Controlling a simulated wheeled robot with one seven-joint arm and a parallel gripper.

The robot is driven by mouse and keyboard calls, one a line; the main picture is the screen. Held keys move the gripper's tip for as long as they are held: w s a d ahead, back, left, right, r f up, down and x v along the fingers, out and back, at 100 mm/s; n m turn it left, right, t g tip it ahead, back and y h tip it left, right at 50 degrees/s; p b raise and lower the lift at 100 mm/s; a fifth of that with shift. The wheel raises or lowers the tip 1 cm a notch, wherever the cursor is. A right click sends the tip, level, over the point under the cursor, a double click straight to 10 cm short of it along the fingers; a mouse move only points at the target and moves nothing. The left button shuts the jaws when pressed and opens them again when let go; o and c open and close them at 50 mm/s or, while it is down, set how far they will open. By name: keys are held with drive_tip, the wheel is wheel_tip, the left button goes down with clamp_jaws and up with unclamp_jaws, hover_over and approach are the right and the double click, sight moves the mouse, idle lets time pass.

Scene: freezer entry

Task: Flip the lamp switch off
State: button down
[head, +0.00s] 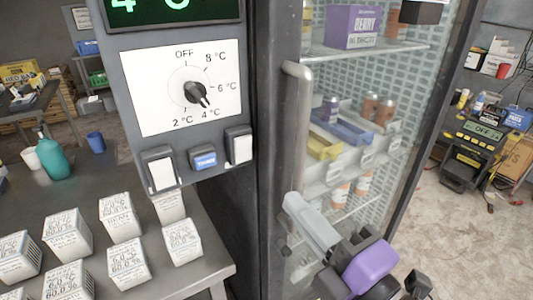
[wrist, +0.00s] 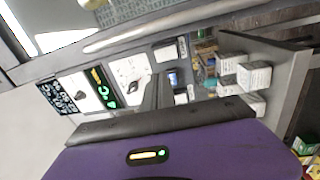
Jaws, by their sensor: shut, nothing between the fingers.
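The grey control panel has two white rocker switches in dark frames, a left one (head: 161,173) and a right one (head: 240,149). A blue labelled button (head: 205,160) sits between them. I cannot tell which rocker is the lamp switch, and no lamp label is readable. Both rockers also show in the wrist view, one above the blue button (wrist: 173,78) and one below it. My gripper (head: 292,203) is shut and empty, in front of the glass door, right of and below the panel. Its dark fingers (wrist: 158,90) point toward the panel in the wrist view, apart from the switches.
A dial (head: 196,93) points near 4 °C, under a green display (head: 165,8). A vertical door handle (head: 298,110) stands between panel and glass. Several labelled white boxes (head: 122,216) stand on the metal table (head: 205,270) below. Stocked shelves show behind the glass.

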drive_tip(key=shift+n, duration=0.3)
drive_tip(key=shift+w, duration=0.1)
drive_tip(key=p, duration=0.5)
approach(243, 144)
drive_tip(key=x, duration=0.5)
drive_tip(key=shift+r, duration=0.1)
drive_tip(key=shift+x, duration=0.95)
drive_tip(key=shift+w, duration=0.15)
